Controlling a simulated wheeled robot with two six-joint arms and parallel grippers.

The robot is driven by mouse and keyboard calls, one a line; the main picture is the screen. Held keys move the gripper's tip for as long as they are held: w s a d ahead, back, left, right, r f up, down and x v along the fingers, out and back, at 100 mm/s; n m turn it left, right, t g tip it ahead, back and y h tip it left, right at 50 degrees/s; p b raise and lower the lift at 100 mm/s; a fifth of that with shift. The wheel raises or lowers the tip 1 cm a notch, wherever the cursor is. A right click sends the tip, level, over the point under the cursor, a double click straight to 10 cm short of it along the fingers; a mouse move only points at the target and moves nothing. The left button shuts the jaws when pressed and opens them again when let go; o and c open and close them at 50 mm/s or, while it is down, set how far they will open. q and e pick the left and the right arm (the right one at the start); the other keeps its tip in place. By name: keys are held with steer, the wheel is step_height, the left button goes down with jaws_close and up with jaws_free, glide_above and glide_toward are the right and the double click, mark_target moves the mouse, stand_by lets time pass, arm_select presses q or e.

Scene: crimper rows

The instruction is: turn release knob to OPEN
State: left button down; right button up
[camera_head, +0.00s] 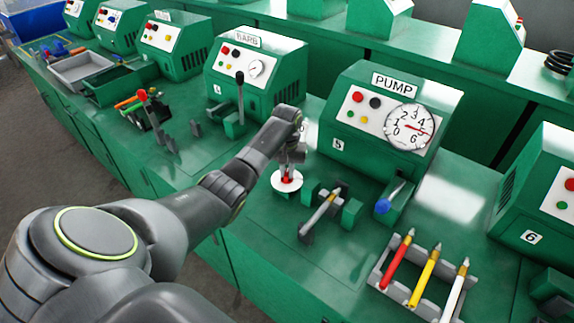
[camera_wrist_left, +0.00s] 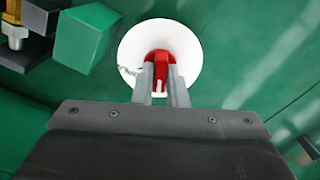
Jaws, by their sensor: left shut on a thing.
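The release knob is a red handle (camera_wrist_left: 160,58) on a round white dial plate (camera_head: 287,181), set on the green bench in front of the machine labelled PUMP (camera_head: 373,110). The white plate fills the upper middle of the left wrist view (camera_wrist_left: 187,44). My left gripper (camera_head: 288,172) points down over the plate. In the wrist view its two fingers (camera_wrist_left: 160,82) stand on either side of the red knob and are shut on it. Any OPEN marking on the plate is too small or hidden to read. My right gripper is not in view.
A clamp with a metal rod (camera_head: 322,212) and green blocks stands just right of the plate. A blue-tipped lever (camera_head: 384,206) and a rack of red, yellow and white tools (camera_head: 420,310) lie further right. A red-tipped lever (camera_head: 143,97) stands to the left.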

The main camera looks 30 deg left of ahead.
mark_target(287, 172)
arm_select(q)
steer(key=m+p, duration=0.1)
steer(key=m, duration=0.2)
steer(key=shift+r+p, duration=0.2)
steer(key=shift+p, duration=0.15)
steer(key=m+p, duration=0.1)
steer(key=m, duration=0.2)
steer(key=shift+m, duration=0.3)
steer(key=m+p, duration=0.1)
steer(key=m, duration=0.2)
steer(key=shift+m, duration=0.3)
steer(key=shift+w+f+m+p, duration=0.1)
steer(key=shift+m+p, duration=0.4)
steer(key=shift+m, duration=1.7)
steer(key=c, duration=1.4)
jaws_free()
steer(key=shift+c, duration=0.2)
step_height(287, 172, up, 17)
steer(key=b, duration=0.1)
steer(key=shift+r+b, duration=0.2)
steer(key=shift+b, duration=0.1)
